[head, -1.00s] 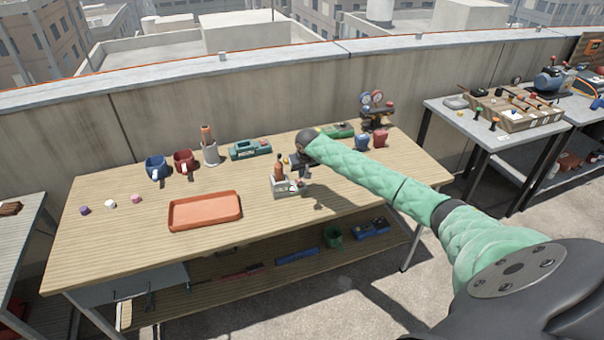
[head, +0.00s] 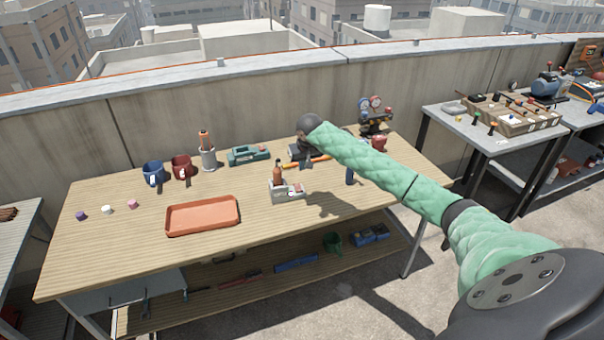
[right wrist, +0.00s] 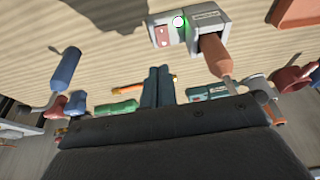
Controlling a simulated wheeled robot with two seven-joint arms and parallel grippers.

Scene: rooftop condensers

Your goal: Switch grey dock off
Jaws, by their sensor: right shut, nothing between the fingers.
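The grey dock (head: 287,193) stands on the wooden workbench, right of the orange tray, with a brown-handled tool (head: 277,174) upright in it. In the right wrist view the dock (right wrist: 210,22) shows a white round spot with a green glow (right wrist: 178,21) and a small red patch (right wrist: 162,36) on its face. My right gripper (head: 301,153) is over the bench just behind the dock, apart from it, partly hidden by its wrist. In the right wrist view its fingers (right wrist: 158,74) are together and empty, pointing towards the dock. My left gripper is not in view.
An orange tray (head: 203,230) lies left of the dock. Behind stand blue and red mugs (head: 181,168), a grey holder (head: 208,158) and a teal device (head: 249,155). A gauge set (head: 374,125) stands at back right. My right arm hides part of the bench's right side.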

